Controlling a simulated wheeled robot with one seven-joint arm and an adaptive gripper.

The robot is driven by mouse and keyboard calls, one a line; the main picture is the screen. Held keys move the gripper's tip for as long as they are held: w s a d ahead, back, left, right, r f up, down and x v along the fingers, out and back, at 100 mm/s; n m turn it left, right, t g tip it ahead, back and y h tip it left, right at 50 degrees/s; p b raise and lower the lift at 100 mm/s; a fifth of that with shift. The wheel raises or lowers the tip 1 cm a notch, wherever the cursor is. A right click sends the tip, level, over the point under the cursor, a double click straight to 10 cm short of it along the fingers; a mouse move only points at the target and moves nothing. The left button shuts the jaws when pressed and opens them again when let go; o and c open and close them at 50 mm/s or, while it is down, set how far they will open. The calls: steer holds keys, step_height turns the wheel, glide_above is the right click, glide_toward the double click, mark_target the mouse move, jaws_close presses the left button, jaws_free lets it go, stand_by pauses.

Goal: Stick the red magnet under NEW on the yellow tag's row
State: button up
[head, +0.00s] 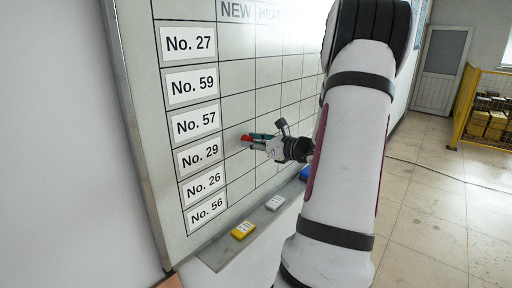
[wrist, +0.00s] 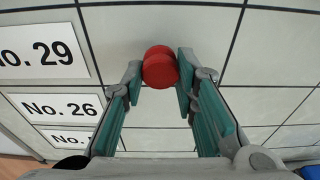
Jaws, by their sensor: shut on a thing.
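The red magnet (wrist: 160,67) is held between the fingertips of my gripper (wrist: 165,75). It also shows in the head view (head: 247,138), in front of the whiteboard (head: 237,75). In the wrist view it overlaps the first cell right of the No. 29 label (wrist: 40,52). In the head view that cell lies in the column headed NEW (head: 236,10). I cannot tell whether the magnet touches the board. The yellow tag (head: 243,229) lies on the ledge below the board; its writing is too small to read.
The ledge (head: 222,252) also carries a white tag (head: 274,202) and a blue tag (head: 305,173). Row labels run down the board's left side, from No. 27 (head: 188,43) to No. 56 (head: 206,211). My arm hides the board's right part. A yellow cage (head: 484,108) stands far right.

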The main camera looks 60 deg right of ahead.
steer(key=shift+w+d, duration=0.1)
steer(key=shift+w, duration=0.45)
steer(key=shift+w, duration=0.2)
steer(key=o, duration=1.2)
steer(key=s, duration=0.4)
steer(key=s+a+r, duration=0.1)
steer(key=s, duration=0.7)
steer(key=shift+a+r, duration=0.15)
steer(key=shift+r, duration=0.25)
steer(key=shift+w, duration=0.1)
